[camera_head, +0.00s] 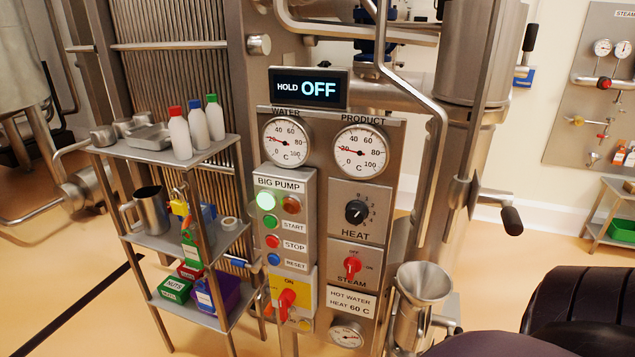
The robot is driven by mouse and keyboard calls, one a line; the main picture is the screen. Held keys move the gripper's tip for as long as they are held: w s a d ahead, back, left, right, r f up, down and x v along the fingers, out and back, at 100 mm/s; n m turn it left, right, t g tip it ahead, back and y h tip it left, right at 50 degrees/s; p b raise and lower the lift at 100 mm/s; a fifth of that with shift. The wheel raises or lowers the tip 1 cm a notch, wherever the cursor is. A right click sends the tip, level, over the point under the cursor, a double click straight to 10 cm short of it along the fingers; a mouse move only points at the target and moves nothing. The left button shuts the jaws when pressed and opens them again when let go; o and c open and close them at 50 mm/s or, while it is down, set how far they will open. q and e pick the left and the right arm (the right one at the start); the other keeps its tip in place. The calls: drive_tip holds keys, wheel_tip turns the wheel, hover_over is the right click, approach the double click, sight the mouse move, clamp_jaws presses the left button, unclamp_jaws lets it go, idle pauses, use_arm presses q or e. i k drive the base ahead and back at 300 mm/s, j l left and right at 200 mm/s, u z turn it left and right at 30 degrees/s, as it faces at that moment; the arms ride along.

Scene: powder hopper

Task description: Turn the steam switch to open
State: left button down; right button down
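The steam switch (352,268) is a small red knob on a grey plate marked OFF above, ON to the right and STEAM below. Its handle looks roughly upright, toward OFF. It sits on the steel control panel, below the black HEAT dial (356,212). Nothing touches the switch. Neither of my grippers shows in the head view.
A black display (308,88) reads HOLD OFF. Left of the switch are the BIG PUMP buttons (267,201) and a red-handled switch (287,299) on yellow. A steel funnel (424,284) stands close at right. A shelf cart (167,152) with bottles stands left.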

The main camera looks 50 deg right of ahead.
sight(353, 265)
drive_tip(key=z, duration=1.7)
